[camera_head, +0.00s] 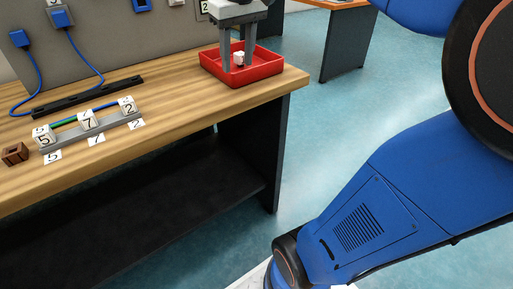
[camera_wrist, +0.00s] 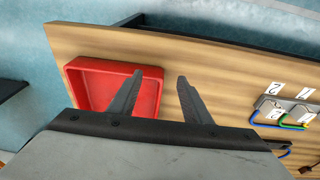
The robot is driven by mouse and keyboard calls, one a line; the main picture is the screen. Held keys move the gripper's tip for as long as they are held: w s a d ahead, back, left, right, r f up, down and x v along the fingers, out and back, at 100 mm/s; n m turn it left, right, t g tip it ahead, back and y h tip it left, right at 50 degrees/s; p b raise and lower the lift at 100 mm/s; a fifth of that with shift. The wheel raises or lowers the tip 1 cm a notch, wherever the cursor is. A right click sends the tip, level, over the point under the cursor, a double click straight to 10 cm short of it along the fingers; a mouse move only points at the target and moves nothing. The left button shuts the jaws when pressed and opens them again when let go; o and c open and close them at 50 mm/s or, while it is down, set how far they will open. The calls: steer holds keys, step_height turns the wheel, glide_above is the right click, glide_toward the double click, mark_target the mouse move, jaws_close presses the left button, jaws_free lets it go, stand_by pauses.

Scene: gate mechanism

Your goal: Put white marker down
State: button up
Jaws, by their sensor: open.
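A small white piece (camera_head: 239,58), which I take to be the white marker, is in the red tray (camera_head: 272,66) at the right end of the wooden table. My gripper (camera_head: 237,69) points down over the tray in the head view, fingers apart on either side of the white piece. I cannot tell whether a finger touches it. In the wrist view the open fingers (camera_wrist: 160,77) show with the red tray (camera_wrist: 88,68) at the left finger. The white piece does not show there; it may be hidden.
A grey rail (camera_head: 92,130) holds white numbered blocks, with number cards before it. A brown block (camera_head: 15,154) lies at its left. A black strip (camera_head: 87,96) lies behind. Blue plugs with cables (camera_head: 60,19) are on the grey panel (camera_head: 130,40). Bare wood (camera_head: 175,110) lies between rail and tray.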

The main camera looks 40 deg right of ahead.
steer(key=s+a+f+t, duration=0.1)
steer(key=s+a+f, duration=0.2)
steer(key=s+f, duration=0.5)
steer(key=s+a+f+t, duration=0.1)
steer(key=s+a+f, duration=0.2)
steer(key=s+f, duration=0.6)
step_height(320, 180, down, 2)
steer(key=shift+f+t, duration=0.15)
steer(key=shift+t, duration=0.15)
